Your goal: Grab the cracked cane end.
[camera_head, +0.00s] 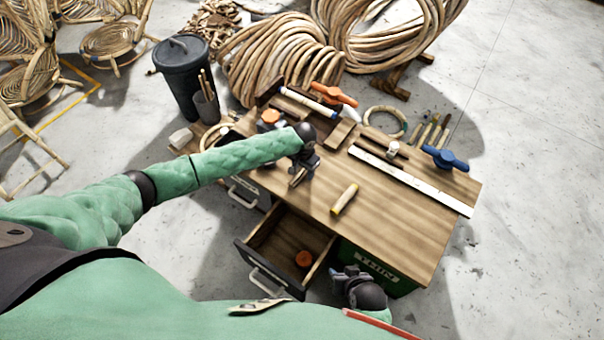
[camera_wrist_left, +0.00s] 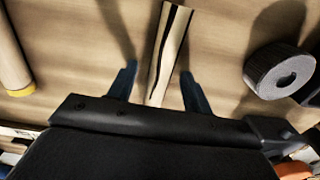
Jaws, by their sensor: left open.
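The cracked cane end (camera_wrist_left: 170,45) is a short pale strip with a dark split along it, lying on the wooden tabletop. In the left wrist view it lies between the two fingers of my left gripper (camera_wrist_left: 158,78), with a gap on each side. In the head view the left gripper (camera_head: 303,163) is low over the middle of the table, and a bit of the cane (camera_head: 298,178) shows below it. My left gripper is open. My right gripper (camera_head: 343,279) is beside the open drawer, low at the table's front; its jaws are too small to read.
A yellow-ended cane piece (camera_head: 344,199) lies right of the left gripper. A dark roll (camera_wrist_left: 277,75) shows in the left wrist view. A long ruler (camera_head: 410,181) and blue clamp (camera_head: 445,159) lie at the right.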

